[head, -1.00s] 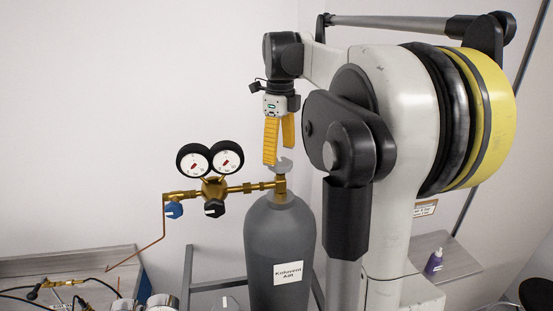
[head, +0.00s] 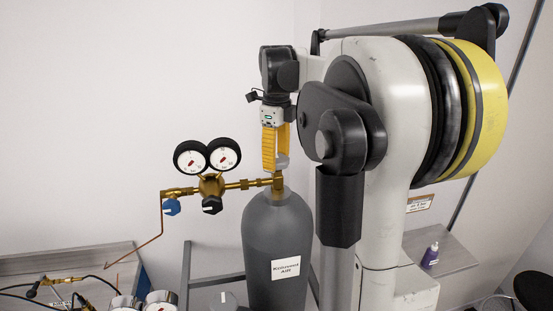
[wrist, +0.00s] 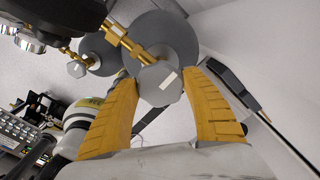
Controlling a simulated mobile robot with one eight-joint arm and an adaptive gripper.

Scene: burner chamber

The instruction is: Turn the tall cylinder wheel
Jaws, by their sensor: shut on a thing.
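The tall grey cylinder (head: 275,250) stands upright with a white label. Its small grey wheel (head: 283,161) sits on top of the brass valve and is partly hidden by my yellow fingers. My gripper (head: 275,162) points down from above with its fingertips at the wheel's height. In the wrist view the wheel (wrist: 160,86) is a grey faceted knob with a pale mark on its face. The two yellow fingers of my gripper (wrist: 161,76) are on either side of it, shut on it. The cylinder's shoulder (wrist: 160,40) shows behind the wheel.
A brass regulator (head: 211,187) with two round gauges (head: 207,157) and blue and black knobs reaches left from the valve. A thin copper tube (head: 150,241) runs down to a grey bench (head: 100,258) with fittings. The wall behind is bare.

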